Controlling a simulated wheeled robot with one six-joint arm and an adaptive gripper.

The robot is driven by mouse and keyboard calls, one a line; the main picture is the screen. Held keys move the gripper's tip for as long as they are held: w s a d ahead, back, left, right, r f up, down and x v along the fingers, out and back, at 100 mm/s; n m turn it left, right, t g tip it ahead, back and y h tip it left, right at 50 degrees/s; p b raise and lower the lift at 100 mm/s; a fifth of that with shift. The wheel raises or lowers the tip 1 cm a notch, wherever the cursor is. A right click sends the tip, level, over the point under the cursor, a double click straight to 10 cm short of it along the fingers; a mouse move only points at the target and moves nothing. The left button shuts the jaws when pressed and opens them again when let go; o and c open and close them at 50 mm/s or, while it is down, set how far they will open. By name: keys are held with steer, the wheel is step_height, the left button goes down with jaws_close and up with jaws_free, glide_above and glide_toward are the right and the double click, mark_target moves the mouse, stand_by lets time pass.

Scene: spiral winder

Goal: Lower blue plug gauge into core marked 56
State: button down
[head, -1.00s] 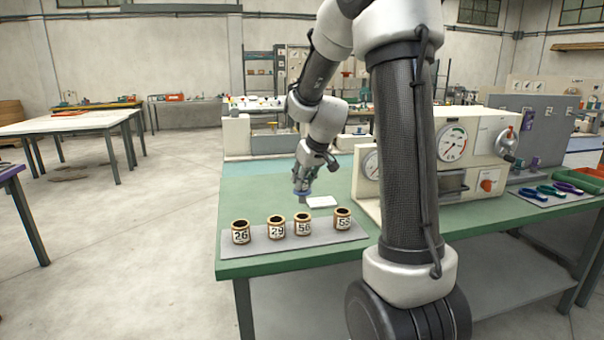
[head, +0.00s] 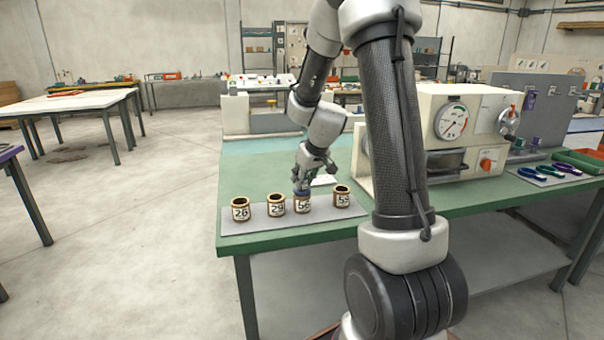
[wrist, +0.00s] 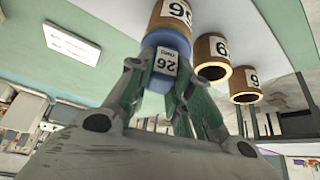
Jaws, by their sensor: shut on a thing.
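My gripper (head: 303,182) is shut on the blue plug gauge (wrist: 165,50), its two fingers on either side of it in the wrist view. The gauge carries a white label and points at the core marked 56 (head: 303,206), which also shows at the top of the wrist view (wrist: 172,14). In the head view the blue body (head: 302,192) sits at the core's mouth. The gauge's lower end is hidden, apparently inside the core; how deep I cannot tell. The core stands upright on a grey mat (head: 262,224).
Core 29 (head: 275,206) and core 26 (head: 240,210) stand left of core 56, and core 55 (head: 342,198) stands right. A white card (head: 324,180) lies behind. A gauge-faced machine (head: 470,130) is on the bench's right. Green bench top is free behind the cores.

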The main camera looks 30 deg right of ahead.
steer(key=shift+f, duration=0.3)
steer(key=c, duration=1.2)
jaws_free()
